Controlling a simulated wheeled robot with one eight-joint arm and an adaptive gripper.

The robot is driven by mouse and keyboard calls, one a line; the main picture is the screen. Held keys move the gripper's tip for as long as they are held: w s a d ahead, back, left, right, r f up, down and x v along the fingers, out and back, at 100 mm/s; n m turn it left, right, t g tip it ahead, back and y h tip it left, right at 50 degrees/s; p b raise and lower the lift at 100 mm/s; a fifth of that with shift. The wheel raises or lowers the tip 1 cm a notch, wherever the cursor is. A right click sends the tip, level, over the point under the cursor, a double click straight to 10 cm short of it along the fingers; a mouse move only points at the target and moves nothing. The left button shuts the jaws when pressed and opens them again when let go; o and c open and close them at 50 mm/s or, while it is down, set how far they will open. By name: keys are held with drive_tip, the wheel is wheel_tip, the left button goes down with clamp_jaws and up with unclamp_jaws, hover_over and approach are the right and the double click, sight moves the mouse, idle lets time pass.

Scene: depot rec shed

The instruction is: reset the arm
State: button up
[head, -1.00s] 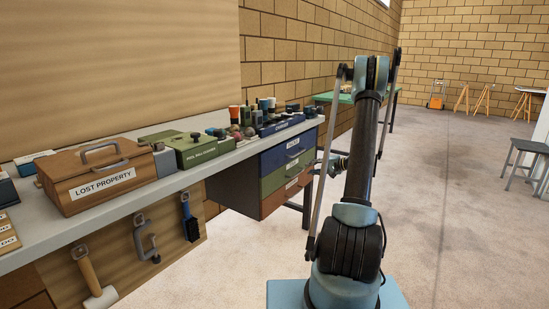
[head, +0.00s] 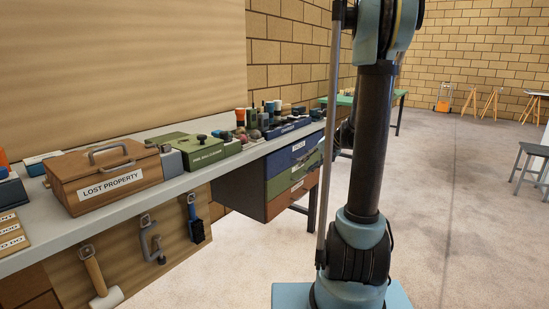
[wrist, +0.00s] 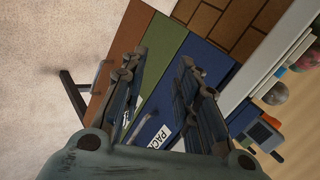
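My arm (head: 371,150) stands upright at the right of centre in the head view, and its top runs out of the picture. My gripper (wrist: 158,72) shows in the wrist view with its two fingers apart and nothing between them. The drawer unit shows beyond and between the fingers. In the head view the gripper is mostly or wholly hidden behind the arm.
A bench (head: 75,234) along the left wall carries a "LOST PROPERTY" box (head: 85,170), a green box (head: 195,150) and small items. Blue, green and brown drawers (head: 290,175) hang under its far end. A stool (head: 532,160) stands right. The floor between is clear.

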drive_tip(key=s+n+g+h, duration=0.2)
drive_tip(key=s+h, duration=0.2)
drive_tip(key=s, duration=1.5)
drive_tip(key=s+d+f+n+h, duration=0.1)
drive_tip(key=s+d+f, duration=0.1)
drive_tip(key=s, duration=0.6)
drive_tip(key=s+d+f+h, duration=0.2)
drive_tip(key=s+f, duration=0.2)
drive_tip(key=s, duration=0.4)
drive_tip(key=shift+d+n+h, duration=0.25)
drive_tip(key=shift+n+h, duration=0.05)
drive_tip(key=shift+n, duration=0.1)
